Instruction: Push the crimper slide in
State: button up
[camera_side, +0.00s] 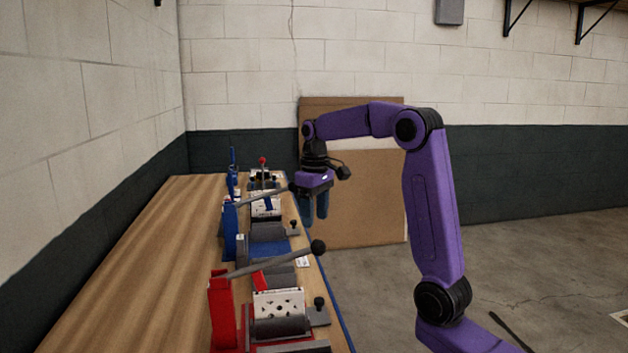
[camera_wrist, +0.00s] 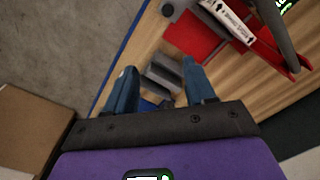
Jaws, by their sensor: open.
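Red (camera_side: 222,310) and blue (camera_side: 229,232) lever crimpers stand in a row along the bench. A grey slide with a black knob (camera_side: 319,312) sits at the right of the red one, and a similar slide (camera_side: 293,229) sits at the blue one. My purple gripper (camera_side: 315,216) hangs with its blue fingers down near the bench's right edge, by the farther crimpers. In the wrist view my gripper (camera_wrist: 159,75) is open. Stepped grey blocks (camera_wrist: 163,77) show between its fingers, apparently untouched. I cannot tell which slide is meant.
Long levers with ball knobs, one black knob (camera_side: 318,246) among them, reach across the crimpers. In the wrist view a red crimper base (camera_wrist: 190,42) lies above the fingers. A cardboard panel (camera_side: 368,200) stands behind the bench. Bare wood (camera_side: 150,270) lies left of the row.

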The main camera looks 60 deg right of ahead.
notch_tip(320, 180, up, 7)
jog(key=w+d, duration=0.2)
jog(key=shift+d+r, duration=0.15)
dwell(0.6)
send_over(319, 300)
notch_tip(319, 300, down, 11)
notch_tip(319, 300, down, 18)
jog(key=shift+r, duration=0.2)
dwell(0.3)
grip_shut()
